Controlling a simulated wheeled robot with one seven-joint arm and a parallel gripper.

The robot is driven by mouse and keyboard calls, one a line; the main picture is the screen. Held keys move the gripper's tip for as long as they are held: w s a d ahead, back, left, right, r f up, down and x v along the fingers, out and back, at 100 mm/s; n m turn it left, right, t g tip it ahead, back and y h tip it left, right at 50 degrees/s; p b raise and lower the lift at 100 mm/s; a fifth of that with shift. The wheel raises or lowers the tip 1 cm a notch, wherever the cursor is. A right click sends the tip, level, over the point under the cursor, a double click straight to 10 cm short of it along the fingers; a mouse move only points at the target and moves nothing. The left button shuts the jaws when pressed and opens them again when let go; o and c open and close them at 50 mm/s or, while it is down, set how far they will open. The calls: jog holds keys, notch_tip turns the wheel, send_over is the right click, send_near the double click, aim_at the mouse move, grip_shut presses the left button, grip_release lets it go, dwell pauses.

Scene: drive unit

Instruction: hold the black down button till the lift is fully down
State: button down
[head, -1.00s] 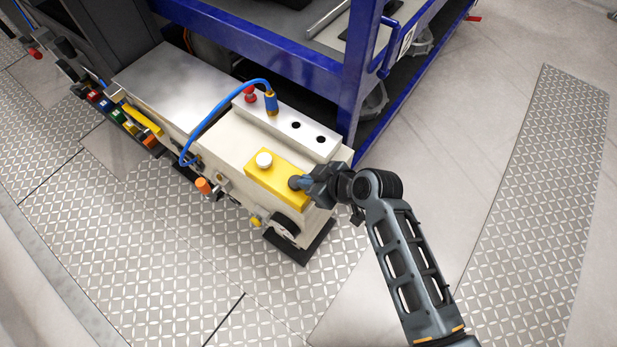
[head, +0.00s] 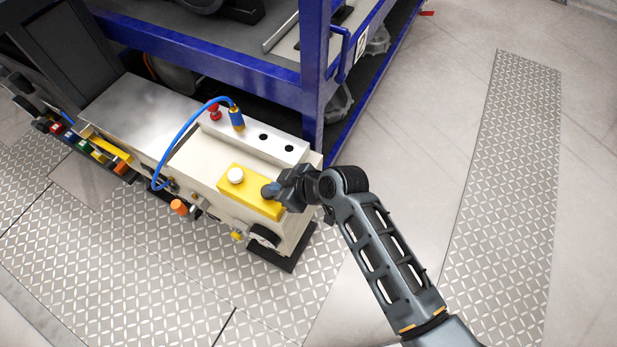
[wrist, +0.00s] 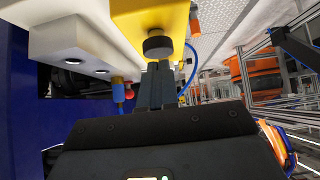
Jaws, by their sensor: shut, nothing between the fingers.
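The yellow button box (head: 248,196) sits on top of the cream drive unit, with a white button (head: 236,175) at its left end. My gripper (head: 271,190) is shut and empty, with its fingertips at the right end of the box, where they hide the black button in the head view. In the wrist view the black button (wrist: 158,46) sticks out from the yellow box (wrist: 150,15). My shut fingers (wrist: 157,66) reach up to its face and appear to touch it. I cannot tell how far it is pressed.
A silver block (head: 262,139) with two dark holes, a red knob (head: 215,112) and a blue hose (head: 187,122) stands behind the box. A blue rack (head: 315,80) rises close behind that. An orange knob (head: 179,207) sticks out at the front. Open floor (head: 430,160) lies to the right.

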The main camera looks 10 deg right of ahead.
jog(key=b+v, duration=0.1)
jog(key=v, duration=1)
jog(key=shift+w+r, duration=0.3)
jog(key=shift+w, duration=0.05)
jog(key=s+d+m+t+h, duration=0.5)
jog(key=s+d+m, duration=0.1)
jog(key=s+d, duration=1.05)
jog(key=s+r+m+t+h, duration=0.2)
jog(key=s+r+m+t, duration=0.2)
jog(key=s+r, duration=1.2)
jog(key=shift+r+m, duration=0.3)
jog(key=shift+r, duration=0.2)
jog(key=shift+a, duration=0.1)
